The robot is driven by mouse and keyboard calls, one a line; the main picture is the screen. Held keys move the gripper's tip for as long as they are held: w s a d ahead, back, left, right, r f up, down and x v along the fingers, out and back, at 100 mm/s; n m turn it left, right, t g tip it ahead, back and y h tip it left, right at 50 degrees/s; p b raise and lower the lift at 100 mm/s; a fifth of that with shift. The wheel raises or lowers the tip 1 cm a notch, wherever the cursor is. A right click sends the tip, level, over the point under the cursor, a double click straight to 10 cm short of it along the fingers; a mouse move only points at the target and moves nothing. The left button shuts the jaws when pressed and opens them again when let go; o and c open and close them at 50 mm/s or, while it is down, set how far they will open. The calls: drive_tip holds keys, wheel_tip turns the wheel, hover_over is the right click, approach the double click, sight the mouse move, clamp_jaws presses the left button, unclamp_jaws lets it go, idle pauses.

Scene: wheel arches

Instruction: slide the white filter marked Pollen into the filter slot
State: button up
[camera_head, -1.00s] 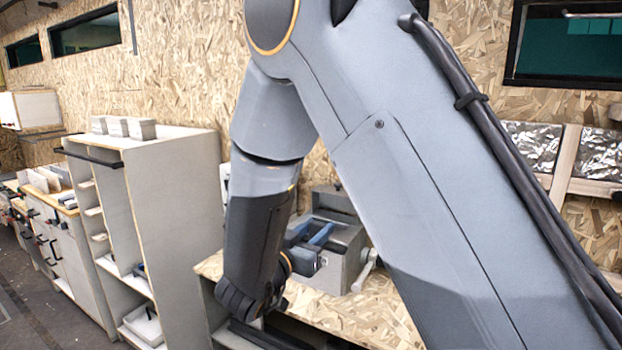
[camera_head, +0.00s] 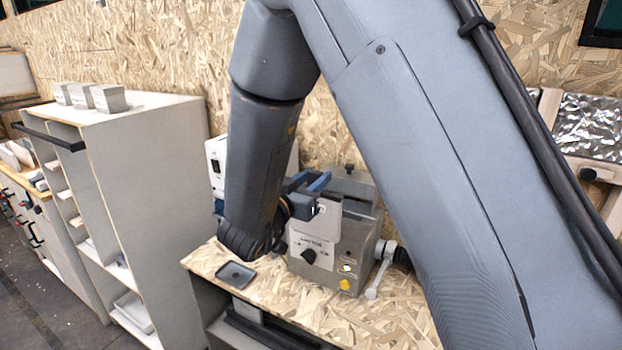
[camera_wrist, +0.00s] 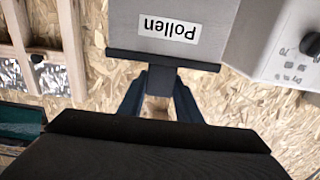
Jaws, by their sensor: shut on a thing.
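The white filter (camera_wrist: 172,27) marked Pollen fills the top of the wrist view, its label upside down. It has a dark edge strip with a tab. My gripper (camera_wrist: 160,84) is shut on that tab with its blue fingers, and the filter sticks out beyond them. In the head view my gripper (camera_head: 312,184) is at the grey box (camera_head: 352,250) on the bench. A pale panel shows below the gripper there; I cannot tell whether it is the filter or the box front. The filter slot is not clearly visible.
A small dark tray (camera_head: 236,275) lies on the bench (camera_head: 290,300) left of the box. A white device (camera_wrist: 285,40) with a knob is close right of the filter in the wrist view. A lever (camera_head: 380,272) sticks out at the box's right. A tall shelf (camera_head: 150,170) stands left.

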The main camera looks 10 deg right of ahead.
sight(313, 229)
drive_tip(key=b+x, duration=0.5)
drive_tip(key=x, duration=1.1)
wheel_tip(313, 229, down, 15)
drive_tip(key=b, duration=0.8)
drive_tip(key=shift+s+r, duration=0.15)
idle(0.3)
drive_tip(key=o, duration=1)
drive_tip(key=b+v, duration=0.1)
drive_tip(key=v, duration=0.6)
drive_tip(key=shift+s+a+b, duration=0.3)
drive_tip(key=shift+p+v, duration=1.4)
drive_tip(key=shift+v, duration=3.15)
